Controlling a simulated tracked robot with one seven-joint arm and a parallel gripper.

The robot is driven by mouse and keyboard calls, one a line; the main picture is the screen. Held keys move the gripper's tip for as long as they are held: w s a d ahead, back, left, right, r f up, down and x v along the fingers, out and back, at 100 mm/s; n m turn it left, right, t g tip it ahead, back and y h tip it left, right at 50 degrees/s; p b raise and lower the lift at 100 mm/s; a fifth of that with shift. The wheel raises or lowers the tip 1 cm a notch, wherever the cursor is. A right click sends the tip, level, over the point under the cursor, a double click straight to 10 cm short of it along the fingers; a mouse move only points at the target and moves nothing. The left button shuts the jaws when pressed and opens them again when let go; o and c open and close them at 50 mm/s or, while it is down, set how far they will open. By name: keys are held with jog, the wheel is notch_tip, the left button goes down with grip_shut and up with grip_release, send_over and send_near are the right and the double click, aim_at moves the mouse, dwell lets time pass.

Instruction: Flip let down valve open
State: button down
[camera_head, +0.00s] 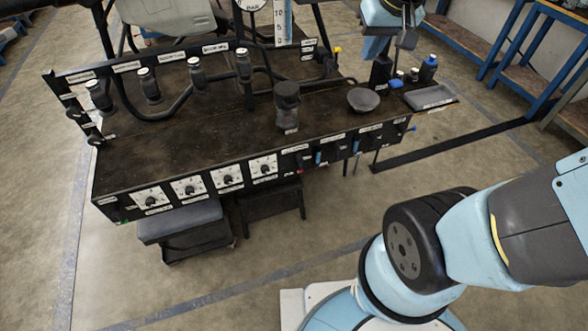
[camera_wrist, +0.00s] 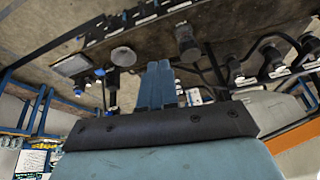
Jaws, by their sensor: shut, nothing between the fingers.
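My gripper (camera_head: 375,48) is at the top of the head view, above the right back side of the dark bench (camera_head: 180,146). In the wrist view its two blue fingers (camera_wrist: 157,85) are together, with nothing between them. Several black valves with pale tops line the back rack, one at its right (camera_head: 243,66) and one at its left end (camera_head: 98,97). A valve also shows in the wrist view (camera_wrist: 273,60). A yellow-tipped fitting (camera_head: 337,50) is at the rack's right end. The labels are too small to read, so I cannot tell which is the let down valve.
A black canister (camera_head: 288,104) and a dark bowl (camera_head: 363,100) stand on the bench. A blue-capped bottle (camera_head: 428,68) and a tray (camera_head: 431,97) are at its right. The front panel has several dials (camera_head: 264,167) and blue levers (camera_head: 356,146). The floor in front is mostly clear.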

jog(key=w+a+f+n+g, duration=0.1)
jog(key=w+a+f, duration=0.5)
jog(key=w+f, duration=0.25)
jog(key=n+g+h, duration=0.1)
jog(key=n, duration=0.1)
send_over(299, 163)
jog(key=s+a, duration=0.4)
jog(key=s+x, duration=0.2)
jog(key=x, duration=0.9)
jog(key=s+f+x, duration=0.1)
jog(key=s+x, duration=0.2)
jog(key=x, duration=0.8)
notch_tip(299, 163, down, 14)
jog(key=s+a+n+h, duration=0.1)
jog(key=s+n, duration=0.1)
jog(key=shift+a+h, duration=0.4)
jog(key=shift+w+f, duration=0.1)
jog(key=w+d+f, duration=0.4)
jog(key=f, duration=0.6)
jog(key=shift+w+f, duration=0.35)
jog(key=shift+w, duration=0.05)
